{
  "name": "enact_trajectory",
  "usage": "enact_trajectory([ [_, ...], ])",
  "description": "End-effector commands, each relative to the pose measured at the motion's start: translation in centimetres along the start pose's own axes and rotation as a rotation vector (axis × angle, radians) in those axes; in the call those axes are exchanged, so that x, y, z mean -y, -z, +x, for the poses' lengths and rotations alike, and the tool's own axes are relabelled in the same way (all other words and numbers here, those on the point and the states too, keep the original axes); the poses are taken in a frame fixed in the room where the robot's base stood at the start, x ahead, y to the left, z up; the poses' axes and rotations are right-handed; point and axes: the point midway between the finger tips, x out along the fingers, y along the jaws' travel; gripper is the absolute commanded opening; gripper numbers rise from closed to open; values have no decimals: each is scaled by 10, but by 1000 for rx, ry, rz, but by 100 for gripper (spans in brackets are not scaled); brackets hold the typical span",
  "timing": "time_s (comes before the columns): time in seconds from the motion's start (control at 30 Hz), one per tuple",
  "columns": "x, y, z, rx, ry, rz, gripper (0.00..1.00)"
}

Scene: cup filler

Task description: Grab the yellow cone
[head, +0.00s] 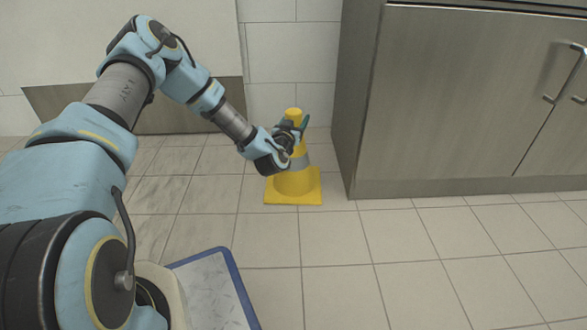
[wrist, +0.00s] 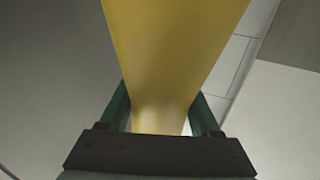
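The yellow cone (head: 293,182) stands upright on the tiled floor in the head view, with a square base and a grey band around its middle. My gripper (head: 296,124) is at its upper part, with dark green fingers to either side just below the rounded top. In the wrist view the cone (wrist: 172,50) runs down between the two fingers of my gripper (wrist: 160,112). The fingers are spread, and a thin light gap seems to show by the right one. The cone hides part of the fingers, so contact is not clear.
A grey cabinet (head: 450,105) with metal handles stands close to the right of the cone. A tiled wall (head: 285,55) is behind it. A blue-edged grey panel (head: 212,285) lies low in front. The floor (head: 430,255) at front right is clear.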

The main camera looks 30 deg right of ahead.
Motion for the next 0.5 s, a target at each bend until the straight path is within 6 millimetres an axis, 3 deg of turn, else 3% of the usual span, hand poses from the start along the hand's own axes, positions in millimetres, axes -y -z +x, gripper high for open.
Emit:
enact_trajectory([
  [0.07, 0, 0, 0, 0, 0, 0, 52],
  [0.5, 0, 0, 0, 0, 0, 0, 2],
])
